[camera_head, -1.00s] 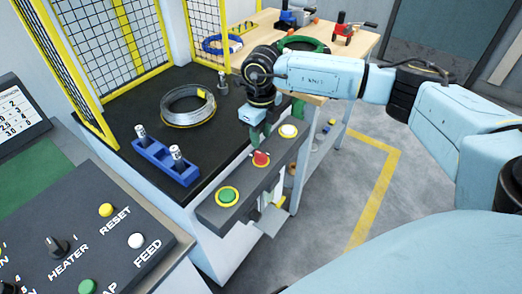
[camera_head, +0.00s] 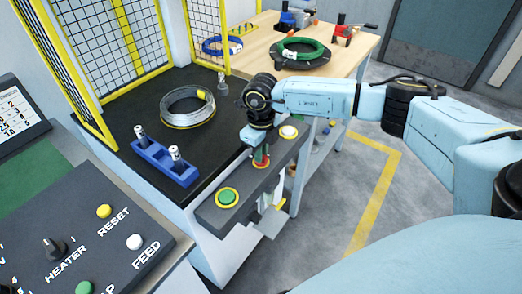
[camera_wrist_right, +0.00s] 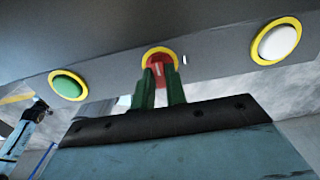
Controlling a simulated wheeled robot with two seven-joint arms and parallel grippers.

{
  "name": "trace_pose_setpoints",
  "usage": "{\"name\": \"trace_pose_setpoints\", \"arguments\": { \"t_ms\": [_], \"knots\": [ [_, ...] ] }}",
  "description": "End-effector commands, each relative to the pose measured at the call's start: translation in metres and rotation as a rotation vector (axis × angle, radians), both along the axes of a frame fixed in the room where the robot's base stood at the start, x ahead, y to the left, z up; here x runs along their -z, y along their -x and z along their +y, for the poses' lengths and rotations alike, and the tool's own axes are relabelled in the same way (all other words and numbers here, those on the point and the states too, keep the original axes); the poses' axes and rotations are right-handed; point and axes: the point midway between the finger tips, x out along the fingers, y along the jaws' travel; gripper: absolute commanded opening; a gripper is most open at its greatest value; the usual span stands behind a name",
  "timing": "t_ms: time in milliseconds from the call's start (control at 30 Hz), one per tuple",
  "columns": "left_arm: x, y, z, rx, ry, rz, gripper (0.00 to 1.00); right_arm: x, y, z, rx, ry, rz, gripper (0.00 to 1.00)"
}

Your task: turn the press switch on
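The switch box (camera_head: 208,215) is a grey bar along the front edge of the black worktop, with a green button (camera_head: 227,197), a red button (camera_head: 259,163) and a white button (camera_head: 288,132). My right gripper (camera_head: 261,155) points down at the red button. In the right wrist view its two green fingers (camera_wrist_right: 161,85) stand close together on either side of the red button (camera_wrist_right: 158,68), which fills the gap. They look shut on it. The green button (camera_wrist_right: 68,86) and white button (camera_wrist_right: 279,43) are free on either side. My left gripper is not in view.
A wire coil (camera_head: 188,107) and a blue holder (camera_head: 165,163) stand on the black worktop, behind the switch box. Yellow-framed mesh fencing (camera_head: 108,40) borders it. A control panel (camera_head: 85,225) is at lower left. A wooden table (camera_head: 340,60) with a green coil (camera_head: 300,52) is behind.

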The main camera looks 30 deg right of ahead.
Motion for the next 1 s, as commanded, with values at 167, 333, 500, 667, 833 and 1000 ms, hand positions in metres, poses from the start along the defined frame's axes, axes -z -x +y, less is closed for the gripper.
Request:
{"name": "trace_pose_setpoints", "arguments": {
  "t_ms": [167, 333, 500, 667, 833, 1000],
  "knots": [
    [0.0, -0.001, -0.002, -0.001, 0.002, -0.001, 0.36, 0.0, 0.0, 0.0, 0.001, 0.0, -0.001, 0.0],
    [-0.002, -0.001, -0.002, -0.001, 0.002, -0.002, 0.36, -0.001, 0.0, 0.0, 0.022, 0.0, 0.0, 0.0],
    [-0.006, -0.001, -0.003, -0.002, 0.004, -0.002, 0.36, -0.001, 0.0, 0.0, 0.089, 0.001, -0.001, 0.0],
    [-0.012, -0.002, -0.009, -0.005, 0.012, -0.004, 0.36, -0.002, 0.0, 0.001, 0.201, -0.001, -0.001, 0.0],
    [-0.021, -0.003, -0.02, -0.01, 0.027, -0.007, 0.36, -0.003, 0.0, 0.0, 0.355, -0.001, -0.001, 0.0],
    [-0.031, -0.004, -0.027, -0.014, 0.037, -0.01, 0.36, -0.003, 0.0, 0.0, 0.519, -0.001, -0.001, 0.0]
  ]
}}
